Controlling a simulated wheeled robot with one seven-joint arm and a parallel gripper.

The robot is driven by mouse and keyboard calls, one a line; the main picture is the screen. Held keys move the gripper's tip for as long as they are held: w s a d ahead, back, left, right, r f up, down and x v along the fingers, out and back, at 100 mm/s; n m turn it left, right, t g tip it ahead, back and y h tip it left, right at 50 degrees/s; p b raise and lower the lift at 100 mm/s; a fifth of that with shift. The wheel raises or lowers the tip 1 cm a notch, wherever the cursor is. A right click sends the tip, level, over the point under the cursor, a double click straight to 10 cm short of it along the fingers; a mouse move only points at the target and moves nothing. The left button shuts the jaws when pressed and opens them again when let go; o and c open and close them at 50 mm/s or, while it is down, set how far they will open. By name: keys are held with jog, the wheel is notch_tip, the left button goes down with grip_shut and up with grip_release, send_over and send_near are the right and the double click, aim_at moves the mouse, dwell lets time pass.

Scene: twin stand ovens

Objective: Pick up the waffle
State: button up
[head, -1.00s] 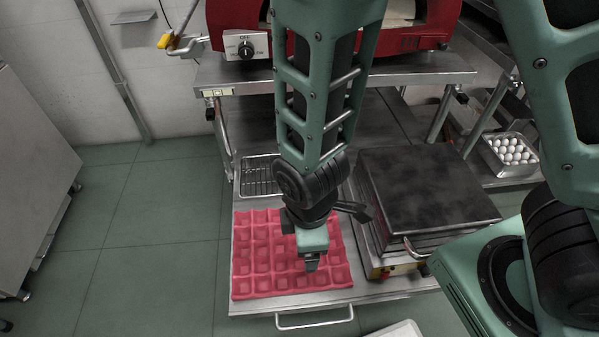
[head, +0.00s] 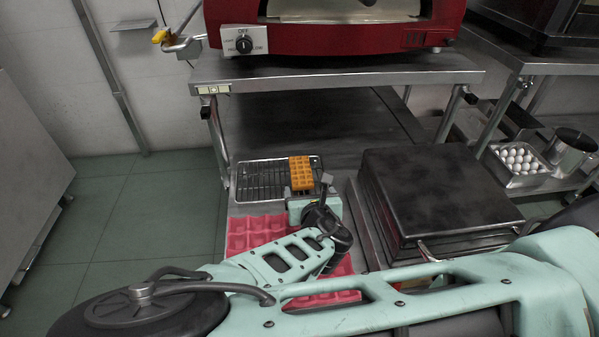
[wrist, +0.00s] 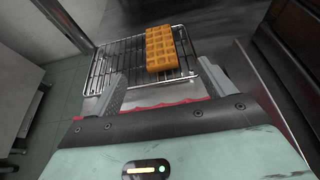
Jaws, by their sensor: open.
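The waffle (head: 301,173) is a golden-orange slab with a square grid. It lies on the right part of a wire rack (head: 257,181) on the steel lower shelf. In the wrist view the waffle (wrist: 164,48) is ahead of my gripper (wrist: 160,85), lying beyond and between its fingertips. The fingers are spread apart with nothing between them. In the head view my gripper (head: 312,194) is just in front of the waffle and the rack, and the near end of the waffle is close to it.
A red silicone mould (head: 250,232) lies beneath my arm. A closed black waffle iron (head: 435,195) stands to the right. The red oven's shelf (head: 340,74) is above and behind. A tray of eggs (head: 520,163) is at the far right.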

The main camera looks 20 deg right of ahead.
send_near(301, 172)
jog(key=x, duration=0.4)
jog(key=shift+w+d+r+b, duration=0.1)
jog(key=shift+w+d+b, duration=0.15)
jog(key=shift+w+b, duration=0.05)
jog(key=shift+a+f+b+x, duration=0.1)
jog(key=shift+b+x, duration=0.05)
jog(key=shift+x, duration=1.25)
jog(key=shift+a+f+b+x, duration=0.1)
jog(key=shift+f+b+x, duration=0.05)
jog(key=shift+x, duration=1.25)
jog(key=shift+s+r, duration=0.1)
jog(key=c, duration=0.9)
